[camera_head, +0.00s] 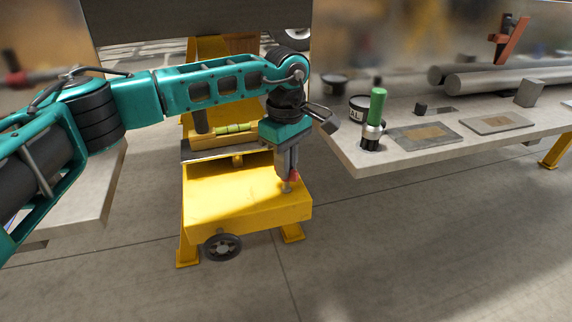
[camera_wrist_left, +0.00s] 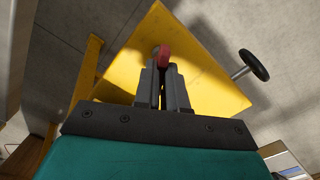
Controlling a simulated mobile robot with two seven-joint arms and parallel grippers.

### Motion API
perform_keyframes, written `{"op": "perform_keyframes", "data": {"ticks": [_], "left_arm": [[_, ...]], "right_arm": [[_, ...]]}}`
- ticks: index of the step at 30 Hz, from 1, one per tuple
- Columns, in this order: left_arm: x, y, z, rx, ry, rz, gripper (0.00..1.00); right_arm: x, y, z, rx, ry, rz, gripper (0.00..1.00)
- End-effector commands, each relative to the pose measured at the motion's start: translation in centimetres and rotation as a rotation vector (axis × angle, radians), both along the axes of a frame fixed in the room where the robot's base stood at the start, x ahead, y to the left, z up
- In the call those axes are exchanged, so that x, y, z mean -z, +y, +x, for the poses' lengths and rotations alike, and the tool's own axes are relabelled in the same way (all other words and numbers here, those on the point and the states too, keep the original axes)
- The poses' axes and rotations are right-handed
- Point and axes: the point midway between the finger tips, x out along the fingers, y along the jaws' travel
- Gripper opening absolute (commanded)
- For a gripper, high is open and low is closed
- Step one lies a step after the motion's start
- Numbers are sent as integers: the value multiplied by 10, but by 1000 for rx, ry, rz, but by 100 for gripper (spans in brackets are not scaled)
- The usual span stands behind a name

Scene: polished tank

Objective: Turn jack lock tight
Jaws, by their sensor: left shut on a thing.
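The jack lock shows as a small red piece (camera_wrist_left: 164,54) at the fingertips in the left wrist view. It also shows as a red spot beside the fingers in the head view (camera_head: 295,177). It sits over the top of a yellow wheeled stand (camera_head: 230,200). My left gripper (camera_head: 288,184) points down at the right part of this stand and is shut on the red piece. In the left wrist view the two grey fingers (camera_wrist_left: 166,80) stand close together on it. The fingers hide part of the lock. My right gripper is out of view.
A black wheel (camera_head: 223,247) is at the stand's front. At right a grey workbench (camera_head: 390,155) carries a green-handled tool (camera_head: 376,112), flat plates (camera_head: 425,136) and grey pipes (camera_head: 480,78). Another pale table top (camera_head: 75,200) is at left. Floor in front is clear.

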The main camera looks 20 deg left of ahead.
Motion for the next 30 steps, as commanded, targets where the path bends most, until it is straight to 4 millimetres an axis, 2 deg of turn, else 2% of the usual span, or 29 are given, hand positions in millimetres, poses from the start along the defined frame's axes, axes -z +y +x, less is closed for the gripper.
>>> {"op": "perform_keyframes", "data": {"ticks": [15, 30], "left_arm": [[-2, -1, 1, 416, -5, -3, 0], [-2, -1, 1, 554, -4, -2, 0]], "right_arm": [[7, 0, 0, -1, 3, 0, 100], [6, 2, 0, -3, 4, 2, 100]]}}
